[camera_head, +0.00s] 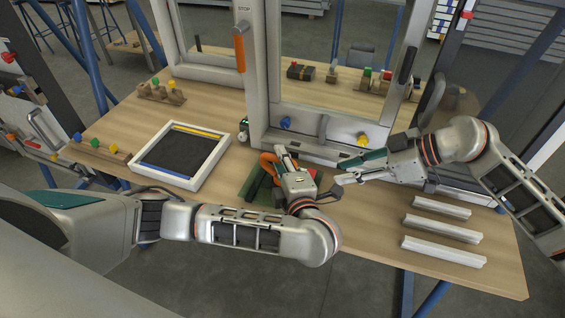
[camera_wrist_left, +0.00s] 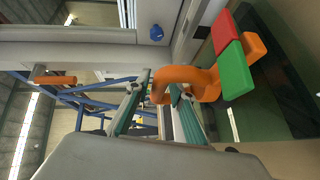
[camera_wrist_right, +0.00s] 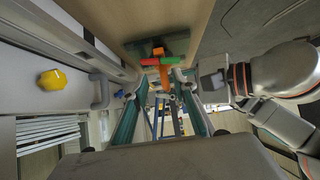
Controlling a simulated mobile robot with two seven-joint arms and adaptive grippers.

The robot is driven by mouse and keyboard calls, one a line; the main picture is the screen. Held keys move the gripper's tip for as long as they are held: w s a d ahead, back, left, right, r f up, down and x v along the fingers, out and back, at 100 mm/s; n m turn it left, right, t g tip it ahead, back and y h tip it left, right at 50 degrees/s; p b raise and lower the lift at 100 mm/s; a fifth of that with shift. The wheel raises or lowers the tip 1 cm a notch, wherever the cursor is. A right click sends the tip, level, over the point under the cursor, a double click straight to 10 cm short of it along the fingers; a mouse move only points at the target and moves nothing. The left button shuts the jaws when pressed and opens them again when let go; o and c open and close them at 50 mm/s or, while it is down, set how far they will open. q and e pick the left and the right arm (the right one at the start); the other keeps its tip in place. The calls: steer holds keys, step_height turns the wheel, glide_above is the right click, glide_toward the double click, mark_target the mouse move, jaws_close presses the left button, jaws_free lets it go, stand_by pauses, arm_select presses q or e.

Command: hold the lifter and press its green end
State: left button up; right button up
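The lifter (camera_head: 268,163) is orange, with a red end and a green end. It sits at a dark green block on the table. The left wrist view shows its handle (camera_wrist_left: 205,80), its red end (camera_wrist_left: 224,30) and its green end (camera_wrist_left: 235,70). My left gripper (camera_head: 287,154) is at the lifter, its fingers apart with part of the orange handle between them; a firm grip is not visible. My right gripper (camera_head: 346,172) is open and empty, to the right of the lifter and pointing towards it.
A large grey frame (camera_head: 256,80) with a window stands behind the grippers, with a blue knob (camera_head: 285,122) and a yellow knob (camera_head: 362,139). A white framed tray (camera_head: 215,165) lies left. Several white bars (camera_head: 443,252) lie at the front right. Bare table shows around these.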

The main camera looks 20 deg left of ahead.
arm_select(q)
jaws_close()
arm_select(e)
steer(key=c, duration=0.5)
steer(key=shift+a+r, duration=0.15)
steer(key=shift+r, duration=0.05)
jaws_close()
steer(key=s+a+r+h, duration=0.3)
steer(key=a+r+h, duration=0.2)
steer(key=r, duration=0.5)
steer(key=shift+g+h, duration=0.3)
steer(key=shift+h, duration=0.7)
